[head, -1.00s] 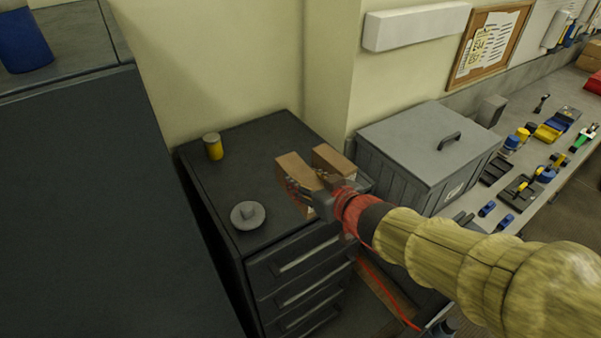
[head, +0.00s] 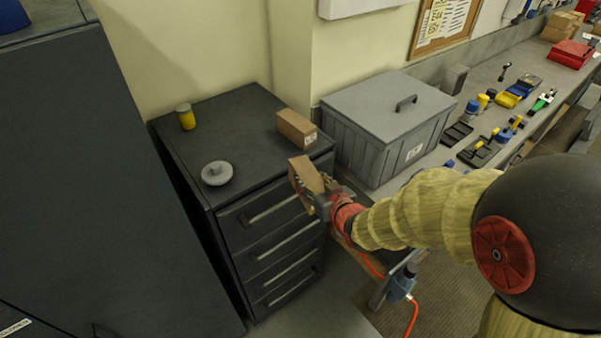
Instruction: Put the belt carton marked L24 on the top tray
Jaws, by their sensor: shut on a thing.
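My gripper (head: 318,192) is shut on a brown carton (head: 306,173). It holds the carton tilted, in front of the upper right front of the dark drawer cabinet (head: 240,130). I cannot read a mark on the held carton. A second brown carton (head: 295,126) with a white label lies on the cabinet top at its right edge; its label is too small to read. No top tray can be made out for certain in this view.
A yellow canister (head: 186,117) and a grey round lidded thing (head: 217,173) stand on the cabinet top. A grey lidded bin (head: 388,120) stands right of the cabinet. A workbench with tools and a red box (head: 568,54) runs along the wall. A tall dark cabinet (head: 85,180) stands left.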

